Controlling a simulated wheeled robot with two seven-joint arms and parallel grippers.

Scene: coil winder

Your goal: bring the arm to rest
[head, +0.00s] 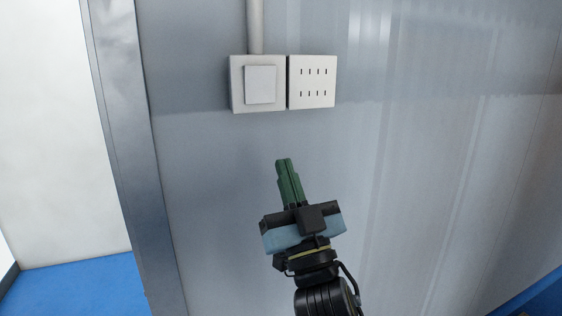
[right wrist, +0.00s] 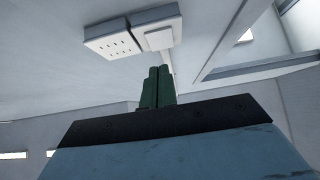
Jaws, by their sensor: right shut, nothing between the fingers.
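My right gripper (head: 284,166) has green fingers, shut together with nothing between them. It is in front of the grey wall panel, below the switch and the slotted plate, and looks apart from both. In the right wrist view its closed fingers (right wrist: 158,72) point up toward these two boxes. My left gripper is in neither view.
A white wall switch (head: 261,84) and a white slotted plate (head: 312,82) sit side by side on the grey wall panel (head: 210,190). A conduit (head: 255,27) runs up from the switch. A metal post (head: 140,150) stands at left, beside blue floor (head: 75,287).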

